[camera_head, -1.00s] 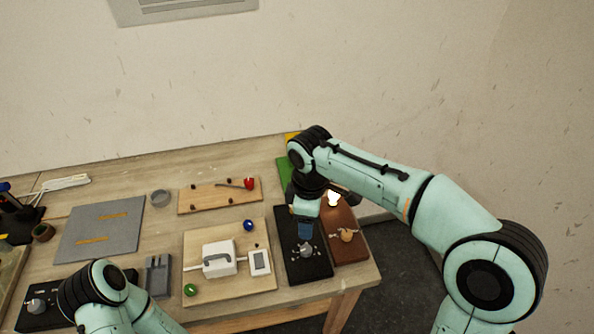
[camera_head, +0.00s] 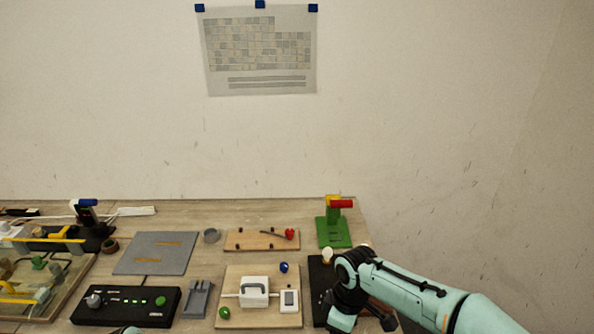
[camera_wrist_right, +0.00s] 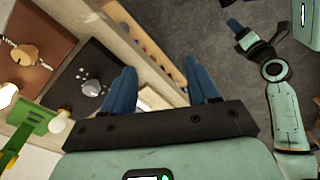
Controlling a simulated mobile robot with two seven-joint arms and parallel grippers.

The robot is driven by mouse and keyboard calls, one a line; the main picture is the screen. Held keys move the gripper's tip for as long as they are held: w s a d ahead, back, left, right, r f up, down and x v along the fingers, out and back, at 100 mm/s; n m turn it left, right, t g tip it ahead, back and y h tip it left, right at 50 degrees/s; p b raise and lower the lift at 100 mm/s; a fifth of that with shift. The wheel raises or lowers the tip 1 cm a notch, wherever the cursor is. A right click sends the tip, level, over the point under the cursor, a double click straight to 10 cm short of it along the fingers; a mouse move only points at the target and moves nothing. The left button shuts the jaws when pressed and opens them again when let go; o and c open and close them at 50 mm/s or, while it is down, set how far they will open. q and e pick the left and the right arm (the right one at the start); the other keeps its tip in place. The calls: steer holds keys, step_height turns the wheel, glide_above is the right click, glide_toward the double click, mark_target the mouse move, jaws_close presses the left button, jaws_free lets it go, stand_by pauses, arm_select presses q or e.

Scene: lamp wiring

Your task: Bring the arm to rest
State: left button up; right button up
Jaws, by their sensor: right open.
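My right arm reaches in from the lower right of the head view. Its gripper (camera_wrist_right: 162,85) shows in the wrist view with two blue fingers spread apart and nothing between them. It hangs over the table's front edge, apart from the black knob panel (camera_wrist_right: 75,72) and the brown board (camera_wrist_right: 38,30). In the head view the arm hides most of the brown board and part of the black panel (camera_head: 317,285). My left gripper (camera_wrist_right: 248,38) appears small at the upper right of the wrist view, over the floor; its jaw state is unclear.
A green stand (camera_head: 333,232) with a red part stands at the back right. A wooden board (camera_head: 235,310) holds a white box (camera_head: 254,291) and a meter (camera_head: 289,301). A grey mat (camera_head: 155,252) and a black control box (camera_head: 125,306) lie left. Grey floor (camera_wrist_right: 225,105) is open beyond the table edge.

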steer(key=s+f+m+g+y, duration=0.1)
steer(key=s+f+m+y, duration=0.15)
steer(key=f, duration=0.85)
steer(key=s+f+m+y, duration=0.1)
steer(key=f+m, duration=0.3)
steer(key=f, duration=0.7)
arm_select(q)
steer(key=shift+w, duration=0.6)
arm_select(e)
steer(key=s+d+f+m, duration=0.3)
steer(key=s+f+m, duration=0.7)
steer(key=s+f, duration=0.3)
steer(key=s, duration=0.3)
steer(key=shift+f+t, duration=0.35)
steer(key=shift+t, duration=0.05)
arm_select(q)
steer(key=shift+f, duration=0.1)
arm_select(e)
steer(key=shift+h, duration=0.25)
